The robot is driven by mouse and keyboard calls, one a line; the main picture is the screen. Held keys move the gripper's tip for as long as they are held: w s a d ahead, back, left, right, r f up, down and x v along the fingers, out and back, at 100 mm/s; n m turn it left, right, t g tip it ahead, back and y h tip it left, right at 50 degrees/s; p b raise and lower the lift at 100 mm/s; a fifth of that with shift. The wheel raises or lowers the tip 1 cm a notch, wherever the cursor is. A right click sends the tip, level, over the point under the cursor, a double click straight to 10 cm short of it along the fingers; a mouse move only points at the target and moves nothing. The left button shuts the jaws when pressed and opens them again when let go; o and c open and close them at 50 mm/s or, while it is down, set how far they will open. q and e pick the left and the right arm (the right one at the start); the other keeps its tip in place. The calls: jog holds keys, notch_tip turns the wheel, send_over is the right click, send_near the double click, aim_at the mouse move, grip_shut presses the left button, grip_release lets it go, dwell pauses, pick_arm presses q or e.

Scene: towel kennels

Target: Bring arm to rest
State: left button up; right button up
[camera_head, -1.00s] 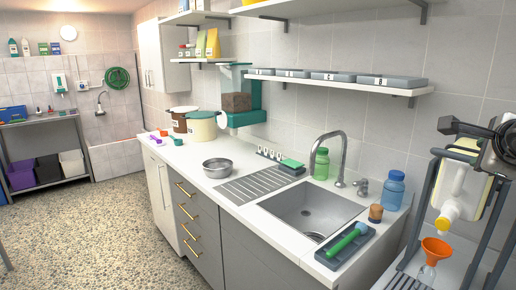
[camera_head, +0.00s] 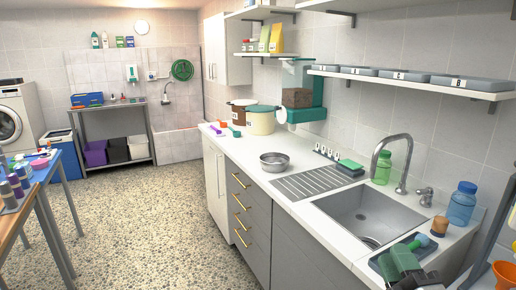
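My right gripper (camera_head: 400,262), dark with green parts, shows at the bottom right, over the dark tray (camera_head: 432,243) at the sink's front right. It covers much of the tray and most of the green brush (camera_head: 422,240), whose blue-green head shows just beyond it. I cannot tell whether its fingers are apart or whether it touches the brush. My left gripper is not in view.
The sink (camera_head: 360,215) lies left of and beyond the gripper. A blue jar (camera_head: 461,203), a small brown pot (camera_head: 439,226) and the tap (camera_head: 400,165) stand close by. An orange funnel (camera_head: 505,273) is at the right edge. Open floor (camera_head: 150,230) lies left.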

jog(key=s+d+f+m+g+h, duration=0.1)
jog(key=s+f+m+g+h, duration=0.35)
jog(key=f, duration=0.45)
jog(key=s+d+f+m+g+h, duration=0.1)
jog(key=s+f+m+g, duration=0.2)
jog(key=f+m+g, duration=0.35)
jog(key=s+a+f+m+g+y, duration=0.1)
jog(key=s+a+f+m+g, duration=0.2)
jog(key=s+f, duration=0.4)
jog(key=s+a+f+m+g+y, duration=0.1)
jog(key=s+a+f+g+y, duration=0.15)
jog(key=s+f+g, duration=0.35)
notch_tip(320, 180, down, 24)
jog(key=s+f, duration=0.1)
jog(key=s, duration=0.1)
jog(key=s+d+f+g, duration=0.1)
jog(key=s+d+f, duration=0.1)
jog(key=s+f, duration=1.4)
jog(key=shift+s+d+f+h, duration=0.15)
jog(key=shift+d+h, duration=0.15)
jog(key=shift+h, duration=0.1)
